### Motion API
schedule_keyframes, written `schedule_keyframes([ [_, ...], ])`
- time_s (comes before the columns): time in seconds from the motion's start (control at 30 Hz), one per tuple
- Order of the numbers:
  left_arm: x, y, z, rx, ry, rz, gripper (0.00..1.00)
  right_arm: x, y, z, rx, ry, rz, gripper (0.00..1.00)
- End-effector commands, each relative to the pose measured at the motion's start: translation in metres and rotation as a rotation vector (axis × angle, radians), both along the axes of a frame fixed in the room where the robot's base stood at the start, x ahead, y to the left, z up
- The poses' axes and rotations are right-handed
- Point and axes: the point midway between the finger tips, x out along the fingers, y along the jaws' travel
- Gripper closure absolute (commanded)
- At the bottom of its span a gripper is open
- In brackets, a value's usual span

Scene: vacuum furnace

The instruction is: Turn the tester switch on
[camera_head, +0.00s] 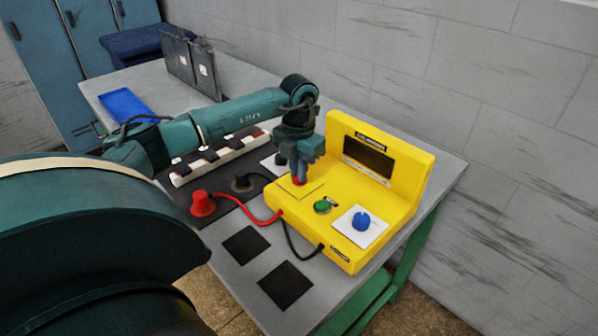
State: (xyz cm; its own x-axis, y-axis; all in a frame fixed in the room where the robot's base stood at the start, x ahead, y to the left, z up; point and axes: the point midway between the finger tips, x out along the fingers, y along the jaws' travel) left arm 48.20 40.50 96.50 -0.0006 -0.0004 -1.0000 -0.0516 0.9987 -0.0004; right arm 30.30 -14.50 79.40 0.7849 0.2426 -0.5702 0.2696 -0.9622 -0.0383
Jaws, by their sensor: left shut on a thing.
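The yellow tester (400,212) stands on the table with its dark display (368,157) upright at the back. Its top carries a green button (322,206) and a blue knob (363,221) on a white plate. My left gripper (299,179) points down at the left part of the tester's top. Its fingers are closed on a small red part (299,181), mostly hidden between the fingertips; I cannot tell its full shape. My right gripper is not in view.
A red plug (202,203) and a black plug (243,183) stand left of the tester, with cables running to it. Dark square pads (285,284) lie in front. A black-and-white rack (222,157), blue tray (124,104) and dark panels (190,64) are farther back.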

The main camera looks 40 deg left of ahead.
Motion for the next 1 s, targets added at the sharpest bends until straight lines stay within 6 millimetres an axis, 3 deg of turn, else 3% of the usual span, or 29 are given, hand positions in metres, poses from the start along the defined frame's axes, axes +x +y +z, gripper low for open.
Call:
schedule_keyframes([
  [0.5,0.0009,0.0023,0.0003,0.001,-0.003,-0.457,1.00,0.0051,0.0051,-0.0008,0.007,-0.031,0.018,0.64],
  [1.0,0.0014,0.0029,0.0010,0.001,-0.003,-0.663,1.00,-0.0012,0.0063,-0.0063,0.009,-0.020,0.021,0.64],
])
